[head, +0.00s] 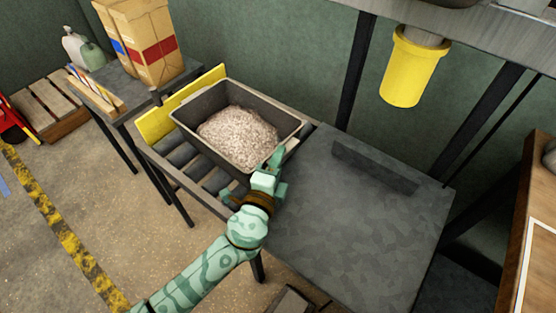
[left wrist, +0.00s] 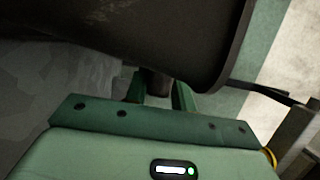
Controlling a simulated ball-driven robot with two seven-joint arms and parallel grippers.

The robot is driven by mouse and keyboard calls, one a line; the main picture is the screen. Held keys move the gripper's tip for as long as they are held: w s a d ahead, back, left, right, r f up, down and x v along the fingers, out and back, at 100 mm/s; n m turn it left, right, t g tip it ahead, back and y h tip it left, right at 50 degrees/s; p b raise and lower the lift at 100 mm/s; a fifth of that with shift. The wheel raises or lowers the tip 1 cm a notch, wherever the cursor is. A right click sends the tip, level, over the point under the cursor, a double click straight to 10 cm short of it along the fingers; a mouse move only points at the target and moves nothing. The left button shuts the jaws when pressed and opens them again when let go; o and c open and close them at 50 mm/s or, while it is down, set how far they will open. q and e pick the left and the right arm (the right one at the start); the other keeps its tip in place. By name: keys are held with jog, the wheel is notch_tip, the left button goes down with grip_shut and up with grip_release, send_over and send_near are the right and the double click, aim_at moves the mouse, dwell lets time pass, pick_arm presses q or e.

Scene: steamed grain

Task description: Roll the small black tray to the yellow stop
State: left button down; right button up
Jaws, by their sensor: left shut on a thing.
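The small black tray (head: 187,127) holds pale grain (head: 237,137) and sits level on the grey rollers (head: 217,181). The yellow stop (head: 155,121) stands upright along the left end of the rollers. The tray's left side is close to it, and I cannot tell whether they touch. My left gripper (head: 273,165) is at the tray's near right end, shut on a dark part of it. In the left wrist view the dark tray wall (left wrist: 150,35) fills the top, and a short dark piece sits between the fingers (left wrist: 157,88). My right gripper is not in view.
A flat grey table (head: 350,240) with a low raised bar (head: 373,167) adjoins the rollers on the right. A yellow spout (head: 412,70) hangs above it.

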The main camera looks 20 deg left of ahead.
aim_at(267, 159)
pick_arm(q)
jog(key=shift+s+f, duration=0.15)
jog(key=shift+f, duration=0.35)
dwell(0.4)
jog(key=shift+w+a, duration=0.2)
jog(key=shift+a, duration=0.5)
jog(key=shift+w+a, duration=0.2)
jog(key=shift+a, duration=0.5)
jog(key=shift+w+a, duration=0.15)
jog(key=shift+a, duration=0.4)
jog(key=shift+w+a, duration=0.15)
jog(key=shift+a, duration=0.4)
jog(key=shift+w+a+b, duration=0.25)
jog(key=shift+a+b, duration=0.05)
jog(key=shift+a, duration=0.6)
jog(key=c, duration=1.1)
grip_release()
jog(key=shift+r, duration=0.15)
jog(key=shift+w+r, duration=0.1)
